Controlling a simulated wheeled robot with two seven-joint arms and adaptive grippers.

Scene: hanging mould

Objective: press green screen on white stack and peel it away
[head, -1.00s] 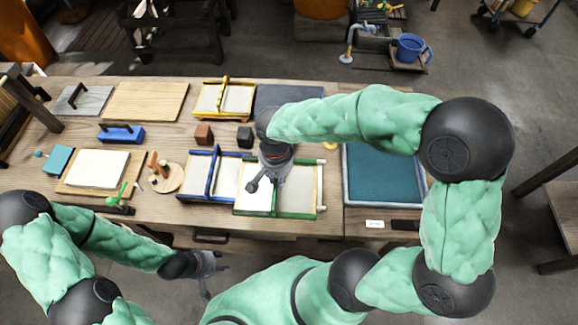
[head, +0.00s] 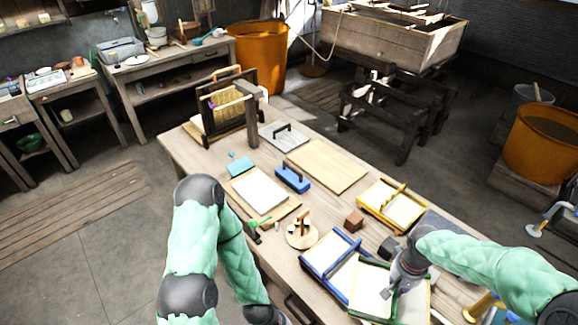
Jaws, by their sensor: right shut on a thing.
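The green screen (head: 369,292), a pale mesh in a green frame, lies at the front right of the table in the head view. My right gripper (head: 391,291) is over the middle of the green screen, shut on it; the gripper and arm hide part of the frame. The white stack (head: 258,190) is a flat white block on a wooden board (head: 285,212), left of the screen and apart from it. My left arm comes down in front of the table's near edge; its gripper is barely visible at the bottom edge, with its fingers unclear.
A blue-framed screen (head: 331,255) stands close beside the green one. A yellow-framed screen (head: 394,206) and bare board (head: 327,165) lie farther back.

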